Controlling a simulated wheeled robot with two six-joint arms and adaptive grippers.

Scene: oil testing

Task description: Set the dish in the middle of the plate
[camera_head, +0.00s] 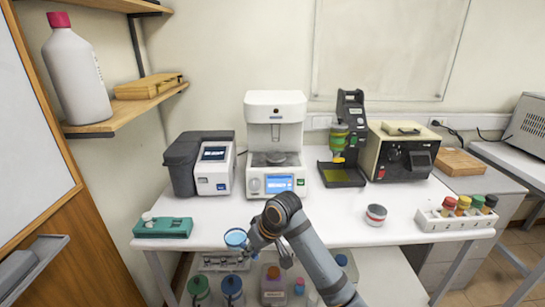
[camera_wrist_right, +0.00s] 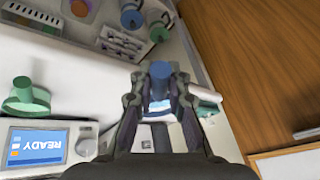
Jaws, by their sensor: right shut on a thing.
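A small light-blue round dish (camera_head: 236,238) is at the front edge of the white table, left of centre in the head view. My right gripper (camera_head: 254,238) is at its right side, shut on it. In the right wrist view, a blue piece (camera_wrist_right: 160,80) shows between the fingers of my right gripper (camera_wrist_right: 160,95). Its lower part is partly hidden. A dark round plate (camera_head: 275,159) sits on the white instrument (camera_head: 275,112), behind the dish and to its right. No dish is seen on it. My left gripper is not in view.
A teal tray (camera_head: 163,228) lies left of the dish. Several bottles stand on the shelf below.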

